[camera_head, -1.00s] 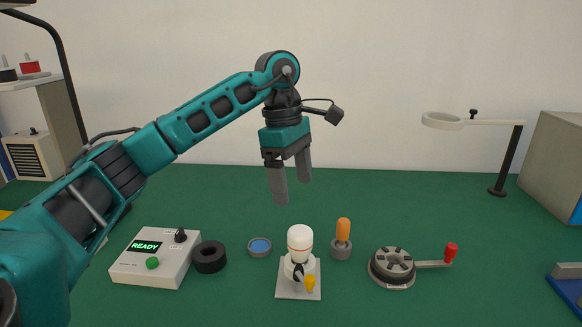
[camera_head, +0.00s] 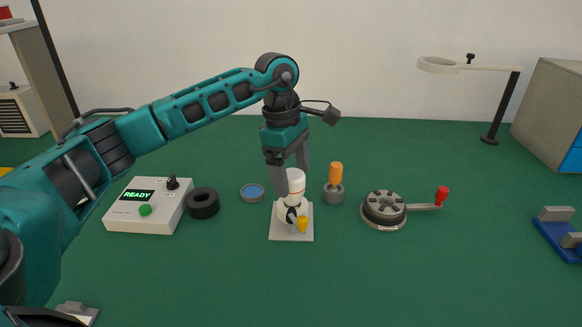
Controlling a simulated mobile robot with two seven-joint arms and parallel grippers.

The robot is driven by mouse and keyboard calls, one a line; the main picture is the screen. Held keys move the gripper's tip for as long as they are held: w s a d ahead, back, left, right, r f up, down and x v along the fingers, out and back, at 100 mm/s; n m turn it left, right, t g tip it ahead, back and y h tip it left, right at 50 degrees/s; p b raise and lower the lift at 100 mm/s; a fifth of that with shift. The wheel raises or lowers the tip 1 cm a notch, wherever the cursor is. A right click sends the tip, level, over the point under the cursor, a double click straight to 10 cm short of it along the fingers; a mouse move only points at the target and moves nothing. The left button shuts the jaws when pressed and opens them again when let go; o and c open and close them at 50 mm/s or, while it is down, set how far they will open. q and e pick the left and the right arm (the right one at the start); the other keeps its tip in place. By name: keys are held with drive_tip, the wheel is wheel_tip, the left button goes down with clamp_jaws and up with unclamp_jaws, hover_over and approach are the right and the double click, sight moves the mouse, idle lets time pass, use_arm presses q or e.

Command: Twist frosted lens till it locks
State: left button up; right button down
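The frosted lens (camera_head: 296,183) is a white, rounded cap on top of a small white fixture (camera_head: 279,235) with a square base plate. A thin orange line rings the cap low down. A dark clip and a yellow knob (camera_head: 303,224) are on the fixture's front. My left gripper (camera_head: 293,180) points down at the lens with its two grey fingers apart. One finger shows at the lens's left and the other behind its top right. I cannot tell whether either finger touches it. My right gripper is out of view.
A tester box reading READY (camera_head: 119,217), a black ring (camera_head: 203,204) and a blue-centred dish (camera_head: 252,193) stand left. An orange-handled tool in a grey holder (camera_head: 334,193) stands close right. A round crank device (camera_head: 383,211) and a ring stand (camera_head: 490,138) are further right.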

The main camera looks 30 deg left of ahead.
use_arm(q)
drive_tip(key=c, duration=1.1)
drive_tip(key=shift+m, duration=1.6)
drive_tip(key=shift+g, duration=0.3)
drive_tip(key=shift+m, duration=0.9)
drive_tip(key=o, duration=1.1)
